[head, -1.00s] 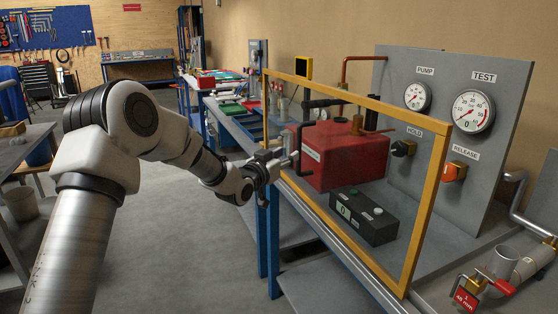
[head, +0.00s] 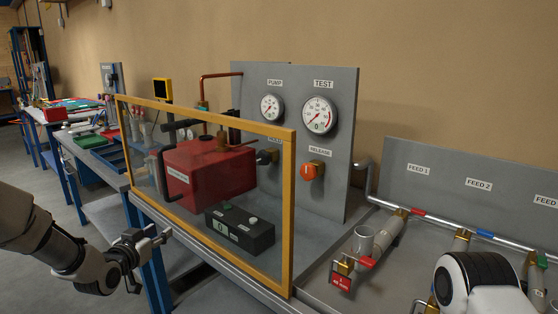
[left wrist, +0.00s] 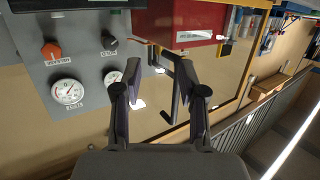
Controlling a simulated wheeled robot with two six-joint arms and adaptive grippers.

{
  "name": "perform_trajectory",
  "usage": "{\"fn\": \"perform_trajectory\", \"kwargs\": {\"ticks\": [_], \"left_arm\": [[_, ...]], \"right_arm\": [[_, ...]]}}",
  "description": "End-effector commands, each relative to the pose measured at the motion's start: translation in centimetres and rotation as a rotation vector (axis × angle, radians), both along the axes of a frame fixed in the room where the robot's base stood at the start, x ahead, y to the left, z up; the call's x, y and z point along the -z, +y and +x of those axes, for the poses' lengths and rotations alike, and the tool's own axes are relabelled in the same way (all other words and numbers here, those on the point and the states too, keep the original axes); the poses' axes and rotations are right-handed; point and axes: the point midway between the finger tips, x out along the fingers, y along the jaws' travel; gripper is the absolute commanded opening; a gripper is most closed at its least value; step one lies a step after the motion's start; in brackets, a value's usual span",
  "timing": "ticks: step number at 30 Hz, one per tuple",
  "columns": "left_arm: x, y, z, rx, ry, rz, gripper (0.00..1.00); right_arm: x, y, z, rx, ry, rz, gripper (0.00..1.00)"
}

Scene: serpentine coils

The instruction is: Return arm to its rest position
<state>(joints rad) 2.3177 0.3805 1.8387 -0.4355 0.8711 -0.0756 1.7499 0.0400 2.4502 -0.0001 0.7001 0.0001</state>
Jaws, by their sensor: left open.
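My left arm reaches in from the left in the head view, low in the picture. My left gripper (head: 158,238) is open and empty, in front of and below the dark handle (head: 162,178) of the clear guard with a yellow frame (head: 292,215). It appears apart from the handle. In the left wrist view, which is upside down, the two fingers (left wrist: 158,78) stand apart with the dark handle behind them. A white and black link of my right arm shows at the lower right of the head view; my right gripper is not in view.
Behind the guard stand a red box (head: 205,172) and a black control box (head: 240,232). A grey panel (head: 345,150) carries two gauges and knobs. A pipe run with valves and a red tag (head: 341,282) is at right. Open floor lies at left.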

Motion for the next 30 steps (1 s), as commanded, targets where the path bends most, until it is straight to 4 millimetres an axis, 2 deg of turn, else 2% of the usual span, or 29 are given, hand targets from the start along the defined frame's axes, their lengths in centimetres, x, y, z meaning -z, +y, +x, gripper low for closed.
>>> {"fn": "perform_trajectory", "kwargs": {"ticks": [1, 3, 5, 6, 8, 9, 11, 12, 14, 15, 18, 21, 24, 30], "left_arm": [[4.7, -1.5, -1.3, 0.021, 0.088, 0.008, 0.41], [10.4, -3.4, -3.7, 0.039, 0.206, 0.012, 0.41], [15.1, -4.8, -6.3, 0.051, 0.313, 0.013, 0.41], [18.1, -5.7, -8.3, 0.057, 0.385, 0.013, 0.41], [22.2, -6.9, -11.8, 0.062, 0.498, 0.012, 0.41], [24.8, -7.6, -14.4, 0.062, 0.576, 0.012, 0.41], [28.2, -8.5, -18.6, 0.060, 0.693, 0.013, 0.41], [30.2, -9.1, -21.7, 0.057, 0.773, 0.015, 0.41], [32.7, -9.8, -26.6, 0.047, 0.898, 0.019, 0.41], [34.0, -10.1, -29.9, 0.038, 0.980, 0.024, 0.41], [35.6, -10.3, -37.7, -0.001, 1.169, 0.038, 0.41], [35.0, -9.9, -42.9, -0.062, 1.302, 0.047, 0.41], [34.3, -9.3, -45.3, -0.120, 1.368, 0.041, 0.41], [34.3, -9.2, -45.5, -0.144, 1.380, 0.034, 0.41]], "right_arm": [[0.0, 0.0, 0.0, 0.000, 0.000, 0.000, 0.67], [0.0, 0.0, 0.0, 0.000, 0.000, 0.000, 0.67], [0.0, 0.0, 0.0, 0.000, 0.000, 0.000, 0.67], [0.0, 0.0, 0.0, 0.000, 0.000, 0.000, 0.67], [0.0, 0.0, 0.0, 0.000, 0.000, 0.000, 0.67], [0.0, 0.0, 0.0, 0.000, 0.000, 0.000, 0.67], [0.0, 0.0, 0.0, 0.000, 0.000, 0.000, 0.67], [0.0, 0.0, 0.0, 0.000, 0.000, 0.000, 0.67], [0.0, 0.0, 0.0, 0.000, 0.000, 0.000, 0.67], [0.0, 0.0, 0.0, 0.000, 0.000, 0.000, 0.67], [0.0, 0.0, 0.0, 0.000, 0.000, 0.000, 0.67], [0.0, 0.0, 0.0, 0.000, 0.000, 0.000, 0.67], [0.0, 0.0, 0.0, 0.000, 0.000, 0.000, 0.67], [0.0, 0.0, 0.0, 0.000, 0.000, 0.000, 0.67]]}}
